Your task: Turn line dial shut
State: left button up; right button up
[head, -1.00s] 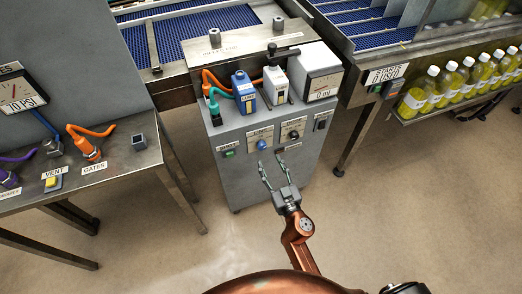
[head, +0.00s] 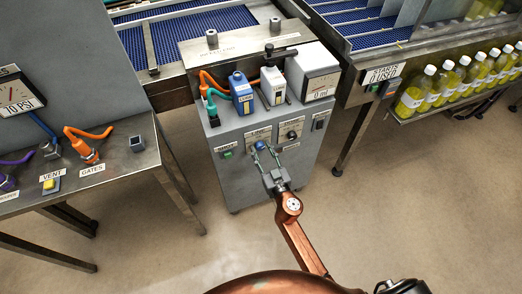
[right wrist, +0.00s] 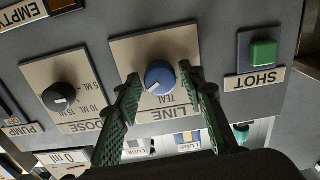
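The line dial (head: 261,145) is a blue round knob on the front of the grey cabinet (head: 262,180). In the right wrist view the dial (right wrist: 160,77) sits on a beige plate lettered LINE and TEAL, its white mark toward the lower left. My right gripper (head: 266,151) is at the dial, its fingers one on each side. In the right wrist view the gripper (right wrist: 160,80) is open, with a gap at the left finger; the right finger is very close to the dial, and contact is unclear. My left gripper is not in view.
A black dose dial (right wrist: 60,97) and a green shot button (right wrist: 263,53) flank the line dial. A metal side table (head: 120,160) is left; bottles (head: 435,92) are right.

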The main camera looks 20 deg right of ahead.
jog(key=c, duration=0.8)
jog(key=shift+a, duration=0.2)
jog(key=shift+c, duration=0.3)
jog(key=shift+d, duration=0.15)
